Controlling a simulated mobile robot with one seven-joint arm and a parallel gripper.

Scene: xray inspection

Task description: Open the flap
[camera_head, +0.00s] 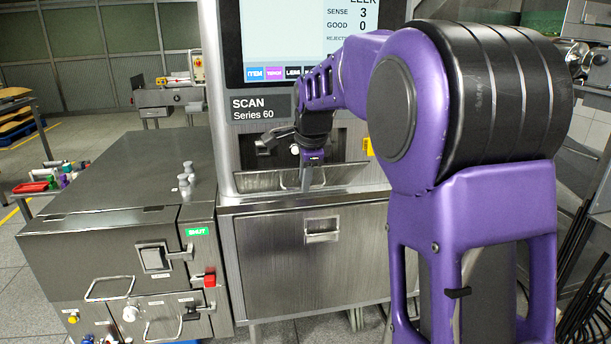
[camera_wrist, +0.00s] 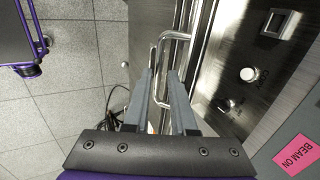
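In the wrist view, a chrome bar handle (camera_wrist: 174,36) stands out from a steel panel (camera_wrist: 201,45), which I take to be the flap. My gripper (camera_wrist: 161,74) points at this handle, its two grey fingers apart with the bar running down between or just behind them. I cannot tell whether they touch it. In the head view my gripper (camera_head: 306,180) hangs in front of the flap.
A steel cabinet (camera_head: 115,225) with handles, a red knob and a green "SHUT" label stands at left, small grey pieces (camera_head: 186,178) on top. A drawer-like panel (camera_head: 300,262) lies below the flap. The wrist view shows buttons and a pink "BEAM ON" label (camera_wrist: 297,157).

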